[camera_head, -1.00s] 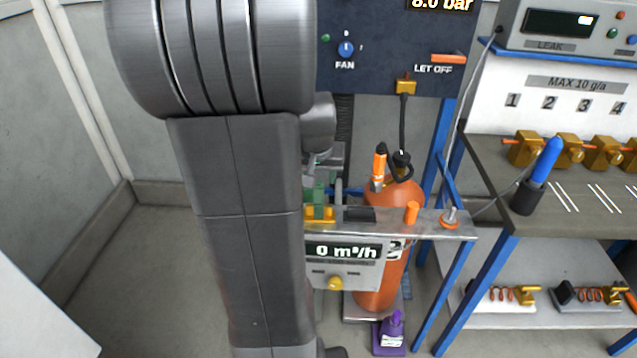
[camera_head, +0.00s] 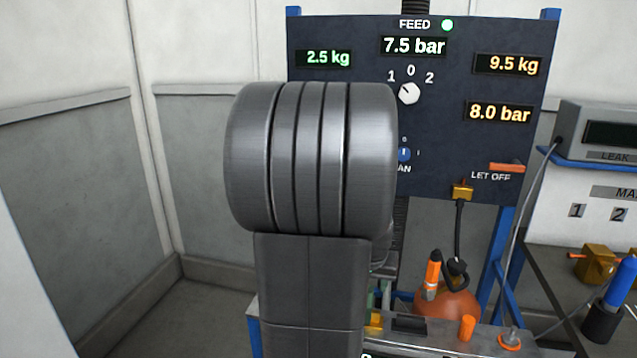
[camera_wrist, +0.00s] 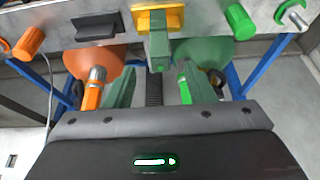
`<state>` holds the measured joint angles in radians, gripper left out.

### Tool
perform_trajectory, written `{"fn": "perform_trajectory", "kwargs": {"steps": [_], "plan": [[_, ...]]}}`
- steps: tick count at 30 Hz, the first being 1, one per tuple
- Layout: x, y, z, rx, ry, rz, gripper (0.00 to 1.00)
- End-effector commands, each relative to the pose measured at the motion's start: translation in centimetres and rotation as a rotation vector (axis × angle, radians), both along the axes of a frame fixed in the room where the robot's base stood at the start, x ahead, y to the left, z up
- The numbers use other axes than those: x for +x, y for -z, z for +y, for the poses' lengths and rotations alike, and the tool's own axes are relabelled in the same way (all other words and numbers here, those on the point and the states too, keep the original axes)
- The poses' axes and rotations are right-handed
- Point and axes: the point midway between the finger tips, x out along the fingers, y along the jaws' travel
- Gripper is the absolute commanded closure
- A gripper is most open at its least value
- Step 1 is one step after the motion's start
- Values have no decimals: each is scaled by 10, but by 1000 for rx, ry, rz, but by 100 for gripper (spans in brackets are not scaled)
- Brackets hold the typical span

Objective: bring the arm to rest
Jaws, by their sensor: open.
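My arm fills the middle of the head view, a thick grey link (camera_head: 310,290) under a large ribbed joint, and it hides most of my gripper there. I cannot tell whether the fingers touch anything.
A dark control panel (camera_head: 340,85) rises behind my arm. A workbench (camera_head: 560,285) is at right. The left floor looks clear.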

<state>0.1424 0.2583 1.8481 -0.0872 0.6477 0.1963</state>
Motion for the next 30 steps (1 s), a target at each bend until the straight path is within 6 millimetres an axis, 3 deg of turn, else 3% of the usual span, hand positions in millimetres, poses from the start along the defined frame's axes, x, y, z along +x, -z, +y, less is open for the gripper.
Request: {"fn": "perform_trajectory", "kwargs": {"steps": [15, 23, 30], "plan": [[29, 77, -9, 1, 1, 4, 51], [37, 95, -11, 1, 1, 1, 51], [37, 91, -11, 0, 1, 0, 51]]}}
